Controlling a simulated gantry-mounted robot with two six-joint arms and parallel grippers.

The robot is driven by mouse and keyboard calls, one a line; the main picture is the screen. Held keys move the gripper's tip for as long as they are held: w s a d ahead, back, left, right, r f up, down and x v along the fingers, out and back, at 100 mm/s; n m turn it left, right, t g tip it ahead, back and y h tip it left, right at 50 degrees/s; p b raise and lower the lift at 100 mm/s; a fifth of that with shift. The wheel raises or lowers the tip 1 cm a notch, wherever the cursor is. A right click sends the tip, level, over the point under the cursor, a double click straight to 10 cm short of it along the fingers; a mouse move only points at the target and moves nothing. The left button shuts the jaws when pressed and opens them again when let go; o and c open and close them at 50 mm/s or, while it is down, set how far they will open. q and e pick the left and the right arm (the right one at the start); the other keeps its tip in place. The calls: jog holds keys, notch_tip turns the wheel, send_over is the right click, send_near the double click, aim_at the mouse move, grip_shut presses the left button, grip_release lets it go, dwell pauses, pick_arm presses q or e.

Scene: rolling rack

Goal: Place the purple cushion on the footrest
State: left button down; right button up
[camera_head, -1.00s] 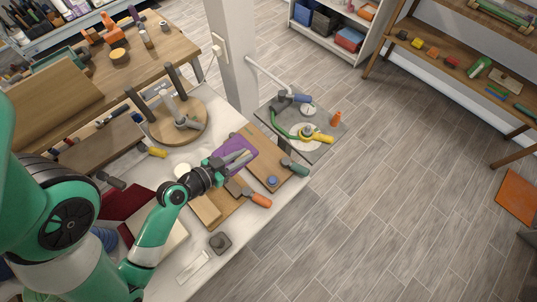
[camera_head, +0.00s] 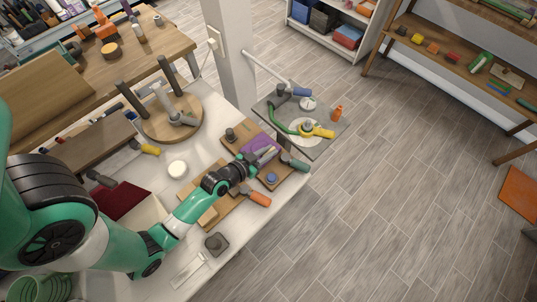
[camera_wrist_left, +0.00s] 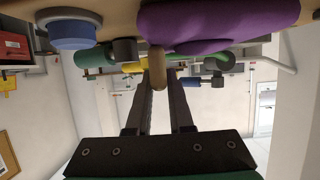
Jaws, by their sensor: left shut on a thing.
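The purple cushion (camera_head: 262,147) is over a light wooden board (camera_head: 284,168) in the middle of the head view; whether it touches the board is hard to tell. In the left wrist view the cushion (camera_wrist_left: 215,18) fills the top right. My left gripper (camera_head: 262,157) is at the cushion and shut. In the wrist view a small tan peg (camera_wrist_left: 158,68) is between its fingertips, just by the cushion, and looks like part of it. I cannot tell for sure which thing is the footrest. My right gripper is not in view.
A blue knob (camera_head: 271,178) and a dark knob (camera_head: 230,134) are on the board. A green-handled tool (camera_head: 296,164) lies beside it, an orange-handled one (camera_head: 258,198) in front. A grey tray (camera_head: 331,127) with tools is to the right. A round wooden stand (camera_head: 174,120) is behind left.

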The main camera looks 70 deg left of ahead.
pick_arm(q)
jog(key=shift+r, duration=0.1)
jog(key=c, duration=1.3)
grip_release()
jog(key=o, duration=0.5)
jog(key=shift+r, duration=0.1)
jog(key=b+v, duration=0.1)
jog(key=v, duration=1.1)
